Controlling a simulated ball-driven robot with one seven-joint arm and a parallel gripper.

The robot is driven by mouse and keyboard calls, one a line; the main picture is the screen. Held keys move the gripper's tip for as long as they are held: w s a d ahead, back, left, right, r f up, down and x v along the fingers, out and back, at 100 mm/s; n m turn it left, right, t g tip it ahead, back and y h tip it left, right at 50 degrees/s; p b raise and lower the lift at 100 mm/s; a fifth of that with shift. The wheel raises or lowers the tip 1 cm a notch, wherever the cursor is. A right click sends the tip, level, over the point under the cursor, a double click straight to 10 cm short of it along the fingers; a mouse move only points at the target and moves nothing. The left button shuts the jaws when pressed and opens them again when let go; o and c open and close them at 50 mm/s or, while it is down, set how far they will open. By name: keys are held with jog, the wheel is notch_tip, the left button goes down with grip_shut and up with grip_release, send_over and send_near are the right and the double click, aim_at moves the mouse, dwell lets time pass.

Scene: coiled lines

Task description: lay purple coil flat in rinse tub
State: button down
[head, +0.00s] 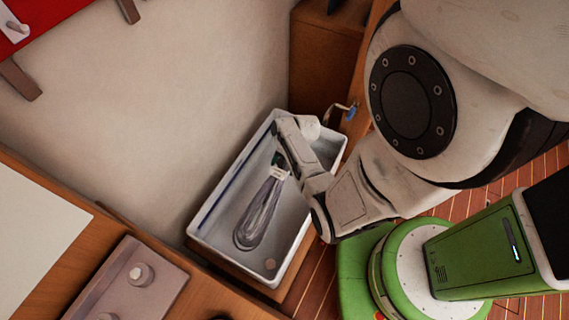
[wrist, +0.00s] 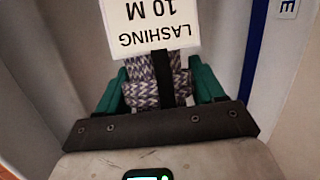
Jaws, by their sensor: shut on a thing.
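The purple-grey braided coil (head: 258,215) is a long loop inside the white rinse tub (head: 228,262) in the head view. My gripper (head: 279,171) reaches into the tub from the upper right and is shut on the coil's bound upper end. In the wrist view, my gripper's teal fingers (wrist: 157,88) stand on both sides of the braided strands (wrist: 143,92) and a black strap. A white tag reading "LASHING 10 M" (wrist: 150,22) hides part of the coil there. I cannot tell whether the coil's lower end touches the tub floor.
A round drain (head: 270,264) shows in the tub's near corner. A tap with a blue part (head: 350,112) is beyond the tub's far end. A grey box with knobs (head: 130,285) stands on the wooden counter at lower left. A wall rises behind the tub.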

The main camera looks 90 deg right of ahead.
jog(key=shift+f+b, duration=2.15)
jog(key=shift+f, duration=0.85)
jog(key=shift+c, duration=0.2)
grip_release()
jog(key=p+v, duration=0.2)
jog(key=v, duration=0.8)
jog(key=shift+r, duration=0.4)
